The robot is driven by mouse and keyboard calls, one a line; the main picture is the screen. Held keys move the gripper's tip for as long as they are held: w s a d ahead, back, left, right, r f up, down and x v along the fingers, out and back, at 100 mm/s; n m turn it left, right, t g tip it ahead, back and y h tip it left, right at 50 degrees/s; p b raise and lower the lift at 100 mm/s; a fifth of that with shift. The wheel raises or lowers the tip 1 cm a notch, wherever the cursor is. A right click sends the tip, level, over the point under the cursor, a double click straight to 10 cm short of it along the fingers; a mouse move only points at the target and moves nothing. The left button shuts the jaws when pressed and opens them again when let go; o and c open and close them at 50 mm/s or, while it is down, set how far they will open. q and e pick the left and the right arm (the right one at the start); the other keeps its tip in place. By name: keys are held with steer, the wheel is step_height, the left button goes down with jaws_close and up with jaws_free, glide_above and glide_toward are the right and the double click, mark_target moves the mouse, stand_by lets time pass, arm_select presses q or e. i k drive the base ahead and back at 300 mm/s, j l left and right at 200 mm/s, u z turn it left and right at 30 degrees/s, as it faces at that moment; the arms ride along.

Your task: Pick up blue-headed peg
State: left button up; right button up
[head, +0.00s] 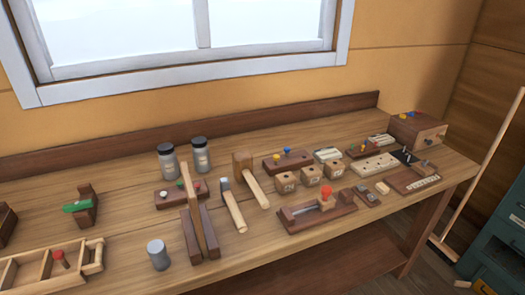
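A small blue-headed peg (287,151) stands upright in a dark wooden block (300,161) near the middle right of the workbench. A yellow-headed peg (276,156) stands beside it in the same block. Another small blue spot shows among coloured heads on top of the wooden box (425,130) at the far right; it is too small to tell whether it is a peg. Neither of my grippers is in the head view.
The bench (285,250) is crowded. A broom (487,170) leans at right.

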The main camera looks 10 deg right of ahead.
mark_target(287, 150)
steer(key=i+l+u, duration=0.2)
steer(key=l, duration=0.55)
steer(key=i+l+u, duration=0.2)
steer(key=l, duration=0.55)
steer(key=l+u, duration=0.25)
steer(key=l, duration=0.5)
